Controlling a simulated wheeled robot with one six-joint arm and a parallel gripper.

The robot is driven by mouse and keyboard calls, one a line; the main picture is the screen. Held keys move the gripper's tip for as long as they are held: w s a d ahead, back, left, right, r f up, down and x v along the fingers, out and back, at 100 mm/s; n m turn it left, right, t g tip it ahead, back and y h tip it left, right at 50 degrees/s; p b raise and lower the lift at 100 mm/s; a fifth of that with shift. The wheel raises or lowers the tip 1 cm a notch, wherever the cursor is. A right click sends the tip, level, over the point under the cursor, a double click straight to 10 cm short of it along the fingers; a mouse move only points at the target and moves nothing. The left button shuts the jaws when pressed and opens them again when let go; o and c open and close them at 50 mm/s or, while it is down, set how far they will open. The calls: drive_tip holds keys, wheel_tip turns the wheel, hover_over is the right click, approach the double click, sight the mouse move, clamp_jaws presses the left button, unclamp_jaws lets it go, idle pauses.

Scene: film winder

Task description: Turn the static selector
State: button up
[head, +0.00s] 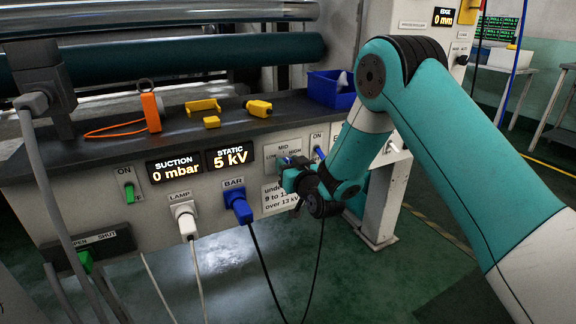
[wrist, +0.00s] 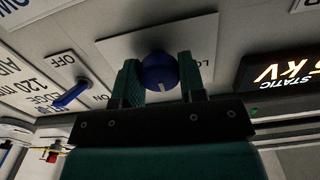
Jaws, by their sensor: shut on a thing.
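The static selector is a round blue knob (wrist: 158,72) with a pale pointer mark, on a white plate (wrist: 120,45). In the wrist view my gripper (wrist: 160,78) has its two green fingers on either side of the knob, shut on it. In the head view my gripper (head: 290,170) reaches the panel below the LOW, MID and HIGH labels, and it mostly hides the knob. The static display (head: 230,157) reads 5 kV.
Left of the gripper are a blue BAR plug (head: 238,205) and a white LAMP plug (head: 185,220) with hanging cables. A blue lever switch (wrist: 72,94) sits beside the selector plate. Yellow parts (head: 258,108) and a blue bin (head: 330,90) stand on the ledge above.

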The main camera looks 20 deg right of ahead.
drive_tip(key=shift+b, duration=0.3)
drive_tip(key=shift+f+n+b, duration=0.15)
drive_tip(key=shift+n+b, duration=0.9)
drive_tip(key=shift+n, duration=0.05)
drive_tip(key=n+b, duration=0.2)
drive_tip(key=shift+n+b, duration=0.3)
drive_tip(key=n+b, duration=0.2)
drive_tip(key=n, duration=0.1)
drive_tip(key=shift+a+n+b, duration=0.1)
drive_tip(key=shift+n+b, duration=1.15)
drive_tip(key=shift+n, duration=0.75)
drive_tip(key=o, duration=0.9)
